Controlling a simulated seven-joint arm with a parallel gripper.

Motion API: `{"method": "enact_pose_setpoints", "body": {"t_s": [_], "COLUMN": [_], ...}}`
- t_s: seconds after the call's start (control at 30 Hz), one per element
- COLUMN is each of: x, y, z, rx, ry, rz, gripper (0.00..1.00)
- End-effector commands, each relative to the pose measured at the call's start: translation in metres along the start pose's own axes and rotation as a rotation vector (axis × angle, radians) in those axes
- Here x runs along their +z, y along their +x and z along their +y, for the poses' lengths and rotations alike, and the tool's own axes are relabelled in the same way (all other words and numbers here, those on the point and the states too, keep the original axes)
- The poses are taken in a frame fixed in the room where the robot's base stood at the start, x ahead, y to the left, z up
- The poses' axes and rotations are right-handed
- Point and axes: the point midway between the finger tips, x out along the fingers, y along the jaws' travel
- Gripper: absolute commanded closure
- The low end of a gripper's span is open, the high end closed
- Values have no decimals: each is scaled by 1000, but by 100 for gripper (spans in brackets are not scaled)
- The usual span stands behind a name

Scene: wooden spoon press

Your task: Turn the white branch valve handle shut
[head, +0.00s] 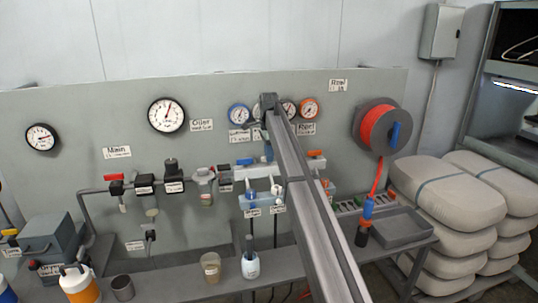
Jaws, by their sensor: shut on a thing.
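My arm reaches up from the bottom right to the pipe row in the head view. My gripper (267,135) is small and partly covered at the arm's far end, in front of the panel. It is shut at the branch valves, on what seems to be the white branch valve handle; the handle and the contact are hidden, so its angle cannot be told. A blue handle (245,162) shows just left of the gripper. An orange handle (315,153) shows to the right of the arm. A red handle (113,177) sits on the main pipe at the left.
Several gauges, including a large white one (167,115), hang on the grey panel (65,105). A red hose reel (378,128) is at the right. A beaker (211,267), a white bottle (250,264) and a grey tray (402,228) stand on the bench.

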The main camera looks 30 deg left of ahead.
Motion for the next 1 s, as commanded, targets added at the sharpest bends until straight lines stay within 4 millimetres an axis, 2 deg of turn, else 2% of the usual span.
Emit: {"method": "enact_pose_setpoints", "body": {"t_s": [0.03,0.27,0.63,0.77,1.0], "x": [0,0,0,0,0], "y": [0,0,-6,-22,-70], "z": [0,0,-1,-1,-2], "rx": [0,0,-1,-2,-2], "ry": [2,1,0,0,0], "rz": [0,0,0,0,0], "gripper": [83,61,61,61,61]}}
